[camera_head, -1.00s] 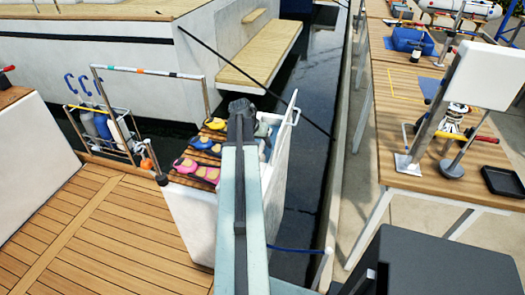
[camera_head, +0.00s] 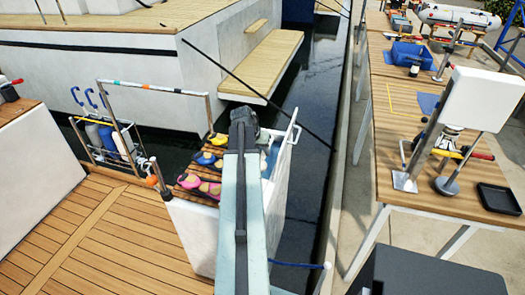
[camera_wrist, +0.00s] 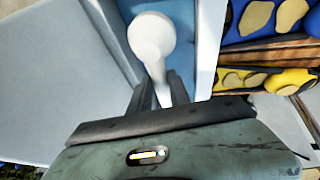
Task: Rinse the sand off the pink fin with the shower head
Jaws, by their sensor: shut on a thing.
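The white shower head (camera_wrist: 152,38) is between my gripper's two dark fingers (camera_wrist: 158,88), which are shut on its handle. Its round head points away from my wrist, over a pale blue surface. In the head view my gripper (camera_head: 243,112) is at the far end of my arm, over the right part of the white unit. The pink fin (camera_head: 189,181) lies on wooden slats left of my arm. Another pink fin (camera_head: 211,190) lies beside it, partly against my arm. I cannot make out sand on either. No pink shows in the wrist view.
A blue fin (camera_head: 207,159) and a yellow fin (camera_head: 217,139) lie behind the pink ones. The white unit's wall (camera_head: 190,235) and a tall rail (camera_head: 150,88) border the slats. Open deck (camera_head: 70,240) lies left; dark water lies right.

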